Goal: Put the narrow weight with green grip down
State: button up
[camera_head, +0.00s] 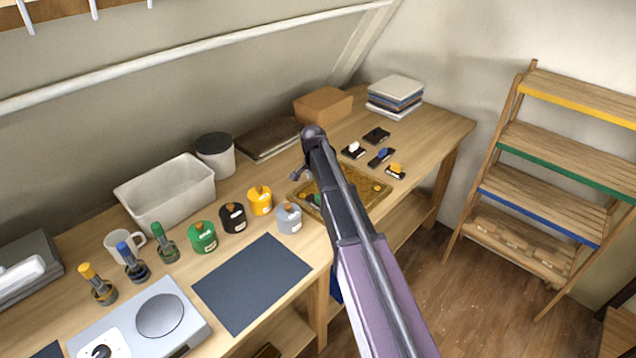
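A small green part (313,199) shows at the left edge of my arm, over the gilt board (299,191). My arm hides most of it, so I cannot tell whether it is a weight's grip, or whether it is held or resting. My gripper is mostly hidden behind my arm; only a small grey piece (299,173) near the wrist shows, and its fingers cannot be made out. A narrow upright piece with a green top (166,243) stands on the table at left, beside similar pieces with blue (131,262) and yellow (97,285) tops, away from my gripper.
Round canisters, including a green one (202,237) and a grey one (288,218), stand left of the board. Small dark blocks with white (353,151), blue (381,157) and yellow (396,172) tops lie right of my arm. A dark mat (250,282) lies bare in front.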

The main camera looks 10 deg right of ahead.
jog(key=shift+s+a+r+p, duration=0.1)
jog(key=shift+a+r+p, duration=0.1)
jog(key=shift+r+p, duration=1.4)
jog(key=shift+r, duration=0.15)
jog(key=s+n+y, duration=0.1)
jog(key=s+n, duration=0.9)
jog(key=s, duration=1.8)
jog(key=shift+d+n+g, duration=0.4)
jog(key=shift+d, duration=0.05)
jog(key=shift+s, duration=0.1)
dwell(2.9)
